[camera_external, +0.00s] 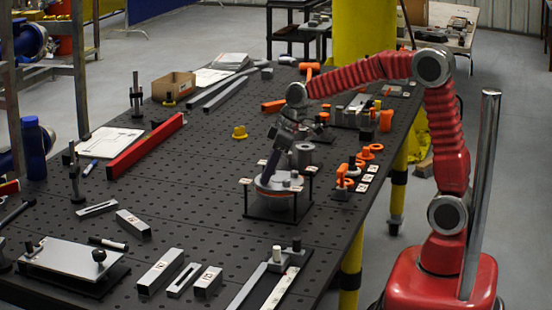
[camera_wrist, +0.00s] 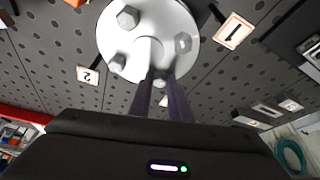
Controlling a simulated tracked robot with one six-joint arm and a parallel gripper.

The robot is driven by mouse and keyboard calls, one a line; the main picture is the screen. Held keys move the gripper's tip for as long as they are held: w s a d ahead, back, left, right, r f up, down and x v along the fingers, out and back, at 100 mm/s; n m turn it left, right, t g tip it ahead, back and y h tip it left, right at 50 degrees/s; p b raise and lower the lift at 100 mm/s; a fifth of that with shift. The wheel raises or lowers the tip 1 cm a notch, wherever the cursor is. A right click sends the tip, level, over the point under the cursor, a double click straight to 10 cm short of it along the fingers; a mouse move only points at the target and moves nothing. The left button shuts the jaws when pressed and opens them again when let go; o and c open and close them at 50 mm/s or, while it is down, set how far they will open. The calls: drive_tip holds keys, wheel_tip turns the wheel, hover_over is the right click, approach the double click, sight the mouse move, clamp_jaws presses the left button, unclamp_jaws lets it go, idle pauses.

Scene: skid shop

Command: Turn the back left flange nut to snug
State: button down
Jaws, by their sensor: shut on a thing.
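A round grey flange (camera_wrist: 120,40) with a central pipe stub (camera_wrist: 148,50) fills the top of the wrist view. Hex nuts sit around its face, one at the upper left (camera_wrist: 128,17), one at the lower left (camera_wrist: 117,63) and one at the right (camera_wrist: 183,43). My gripper (camera_wrist: 160,76) points down at the flange's near edge in that view, its two dark fingers closed on a nut there, mostly hidden between them. In the external view the flange (camera_external: 285,183) sits over an orange ring on a black stand, with my gripper (camera_external: 265,181) at its left side.
Number tags 1 (camera_wrist: 233,30) and 2 (camera_wrist: 88,75) stand beside the flange on posts. Orange parts (camera_external: 345,178) lie right of the stand on the perforated table. A red bar (camera_external: 145,146) and a yellow part (camera_external: 239,132) lie farther left. Table between is mostly clear.

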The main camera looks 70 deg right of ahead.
drive_tip(key=shift+a+m+h, duration=0.15)
drive_tip(key=shift+m+h, duration=0.25)
drive_tip(key=shift+m, duration=0.7)
drive_tip(key=shift+a+m+h, duration=0.1)
drive_tip(key=shift+m+h, duration=0.3)
drive_tip(key=shift+m, duration=0.7)
drive_tip(key=shift+r, duration=0.1)
drive_tip(key=c, duration=1.6)
unclamp_jaws()
drive_tip(key=shift+c, duration=0.2)
drive_tip(key=shift+s+d+f+n, duration=0.1)
drive_tip(key=shift+d+f+n, duration=0.1)
drive_tip(key=shift+n, duration=0.2)
